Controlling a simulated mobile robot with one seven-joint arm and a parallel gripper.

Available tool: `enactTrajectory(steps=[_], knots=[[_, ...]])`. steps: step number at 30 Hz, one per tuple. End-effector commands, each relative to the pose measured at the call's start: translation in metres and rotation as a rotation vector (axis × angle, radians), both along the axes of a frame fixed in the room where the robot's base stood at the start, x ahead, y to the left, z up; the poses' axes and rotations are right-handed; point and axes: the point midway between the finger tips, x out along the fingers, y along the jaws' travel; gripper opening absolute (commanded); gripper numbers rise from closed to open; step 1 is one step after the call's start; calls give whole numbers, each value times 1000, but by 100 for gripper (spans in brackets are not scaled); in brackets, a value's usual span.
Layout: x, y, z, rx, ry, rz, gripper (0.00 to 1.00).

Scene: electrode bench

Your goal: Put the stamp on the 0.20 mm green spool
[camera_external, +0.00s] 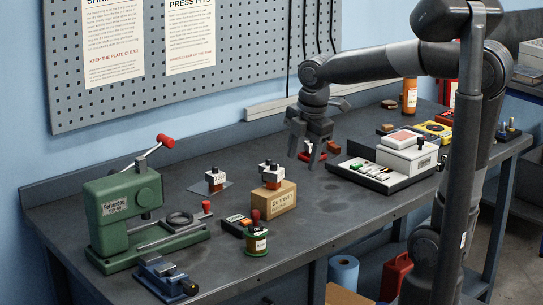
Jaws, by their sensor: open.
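A green spool (256,243) with a pale label stands near the front edge of the bench; its size marking is too small to read. A dark red knob-topped piece (255,216) shows directly above it; I cannot tell whether it rests on the spool or stands behind it. I cannot tell for certain which thing is the stamp. My gripper (305,154) is open, fingers pointing down, right of and behind the spool. Its fingers look empty. A small red object (309,156) lies behind them, partly hidden.
A cardboard box (274,201) carries a dark-and-white device (272,175); a similar one (215,180) stands on a grey sheet. A green press (125,210) and blue vise (165,278) stand left. A tray (370,178) with a white box is right.

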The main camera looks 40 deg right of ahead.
Motion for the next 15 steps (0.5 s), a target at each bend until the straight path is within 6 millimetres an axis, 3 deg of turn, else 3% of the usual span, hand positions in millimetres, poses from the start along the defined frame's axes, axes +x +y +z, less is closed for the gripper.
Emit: enactTrajectory(steps=[6, 15], knots=[[-41, -43, 5, 150, -101, -577, 52], [-91, -84, -5, 421, -197, -1282, 52]])
